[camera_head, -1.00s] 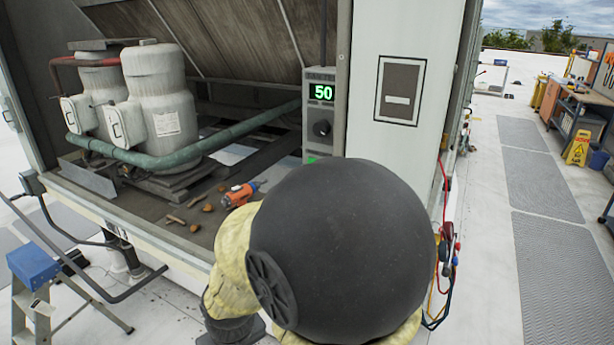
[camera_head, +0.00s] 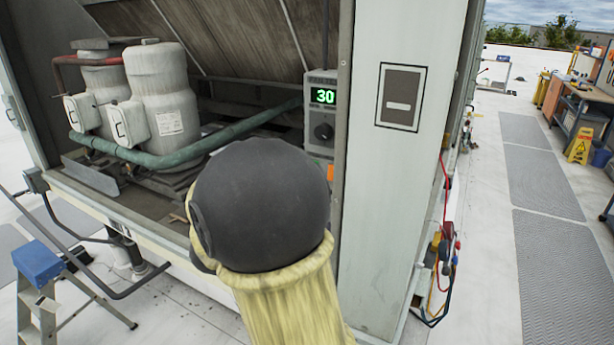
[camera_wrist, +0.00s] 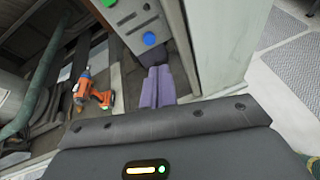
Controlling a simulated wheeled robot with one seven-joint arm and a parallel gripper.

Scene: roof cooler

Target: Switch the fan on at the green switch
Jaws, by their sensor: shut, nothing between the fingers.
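The control box (camera_head: 320,115) has a green display (camera_head: 323,96) reading 30 and a dark knob (camera_head: 323,131) below it. In the wrist view, a green round part (camera_wrist: 107,3) on the box (camera_wrist: 130,20) is cut off by the top edge, and a blue round part (camera_wrist: 149,39) sits nearer my fingers. My gripper (camera_wrist: 157,75) is shut and empty, its fingertips just below the blue part in the picture. I cannot tell whether they touch the box. The head view hides my gripper.
An orange power drill (camera_wrist: 92,92) lies on the unit's floor left of my fingers. Grey compressor tanks (camera_head: 160,95) and a green pipe (camera_head: 190,148) stand inside. A white post (camera_head: 390,180) rises right of the box. A stepladder (camera_head: 40,275) stands at the lower left.

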